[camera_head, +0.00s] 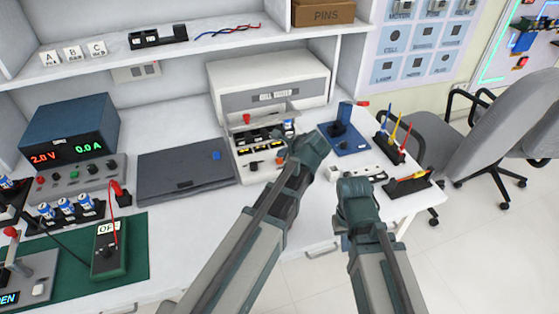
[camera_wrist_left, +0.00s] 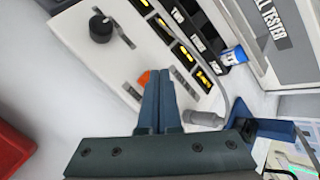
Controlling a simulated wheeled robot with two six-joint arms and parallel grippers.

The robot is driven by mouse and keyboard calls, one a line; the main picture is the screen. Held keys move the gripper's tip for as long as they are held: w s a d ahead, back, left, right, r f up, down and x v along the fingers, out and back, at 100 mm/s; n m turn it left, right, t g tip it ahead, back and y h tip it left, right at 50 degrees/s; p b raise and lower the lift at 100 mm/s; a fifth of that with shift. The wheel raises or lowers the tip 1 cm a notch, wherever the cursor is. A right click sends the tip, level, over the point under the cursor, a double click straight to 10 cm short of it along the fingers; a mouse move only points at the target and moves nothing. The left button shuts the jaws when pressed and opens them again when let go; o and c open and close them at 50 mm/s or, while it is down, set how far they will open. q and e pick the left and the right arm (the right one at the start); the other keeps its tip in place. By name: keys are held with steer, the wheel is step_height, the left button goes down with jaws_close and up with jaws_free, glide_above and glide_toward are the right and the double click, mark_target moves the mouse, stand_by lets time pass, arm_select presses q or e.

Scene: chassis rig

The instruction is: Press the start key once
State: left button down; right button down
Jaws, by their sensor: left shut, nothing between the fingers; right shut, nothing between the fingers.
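The cell tester (camera_head: 268,85) stands on the bench, with a white front panel that also shows in the wrist view (camera_wrist_left: 95,65). An orange key (camera_wrist_left: 145,78) on that panel is partly covered by my left gripper (camera_wrist_left: 160,75). I cannot read a start label on it. The left fingers are shut with nothing between them, their tips over the panel beside the orange key; contact cannot be told. In the head view my left gripper (camera_head: 300,152) is at the panel's right side. My right gripper (camera_head: 355,188) is shut and empty near the bench's front edge.
A black knob (camera_wrist_left: 101,28) and lit yellow displays (camera_wrist_left: 185,53) are on the panel. A closed grey case (camera_head: 185,165) lies left, beside a power supply (camera_head: 70,135).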

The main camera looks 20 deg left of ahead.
arm_select(q)
steer(key=shift+f, duration=0.3)
steer(key=shift+f+b, duration=0.45)
steer(key=shift+b, duration=0.2)
stand_by(0.4)
stand_by(0.3)
steer(key=shift+r+p, duration=0.9)
steer(key=shift+p, duration=0.05)
step_height(320, 180, up, 5)
steer(key=p, duration=0.5)
stand_by(0.5)
